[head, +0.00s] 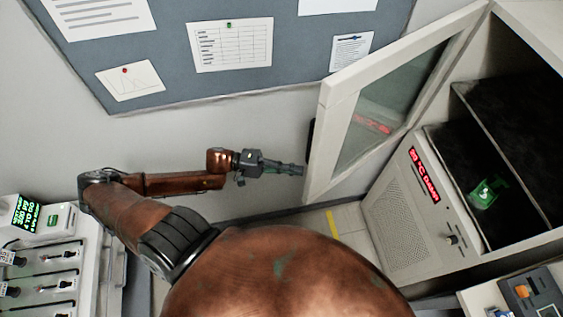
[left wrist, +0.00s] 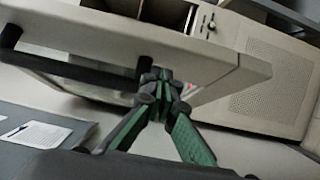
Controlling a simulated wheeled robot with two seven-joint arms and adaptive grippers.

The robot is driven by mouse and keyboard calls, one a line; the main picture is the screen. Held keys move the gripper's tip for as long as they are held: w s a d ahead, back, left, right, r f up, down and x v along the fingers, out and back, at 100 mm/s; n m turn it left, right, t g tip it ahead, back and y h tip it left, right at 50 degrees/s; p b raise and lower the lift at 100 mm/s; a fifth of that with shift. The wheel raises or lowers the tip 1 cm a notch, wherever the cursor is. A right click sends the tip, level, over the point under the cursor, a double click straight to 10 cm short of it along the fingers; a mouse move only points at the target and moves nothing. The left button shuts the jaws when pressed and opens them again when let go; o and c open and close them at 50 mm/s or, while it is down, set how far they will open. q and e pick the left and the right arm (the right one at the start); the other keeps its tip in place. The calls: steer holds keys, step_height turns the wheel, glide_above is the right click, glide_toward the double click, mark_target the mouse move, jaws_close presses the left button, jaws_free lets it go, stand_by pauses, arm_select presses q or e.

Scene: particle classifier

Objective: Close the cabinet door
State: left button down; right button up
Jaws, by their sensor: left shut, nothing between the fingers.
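The cabinet door (head: 332,120) is a pale frame with a glass pane, and it stands open on the left of the cabinet (head: 405,215) in the head view. A dark handle (head: 310,143) is on its outer face. My left gripper (head: 301,170) is shut and empty, its fingertips at the door's outer side near the free edge, below the handle. In the left wrist view, the gripper (left wrist: 160,80) is close to the door (left wrist: 190,52); I cannot tell if they touch. The dark handle (left wrist: 75,68) shows to the left. My right gripper is not in view.
A green item (head: 486,193) sits inside the dark cabinet. A pinboard with papers (head: 290,75) hangs on the wall behind. Equipment with a green display (head: 27,211) stands at the left, and another device (head: 535,290) at the lower right.

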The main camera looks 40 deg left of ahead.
arm_select(q)
steer(key=shift+s+d, duration=0.15)
steer(key=shift+d, duration=0.4)
steer(key=shift+s+d, duration=0.15)
steer(key=shift+d, duration=0.35)
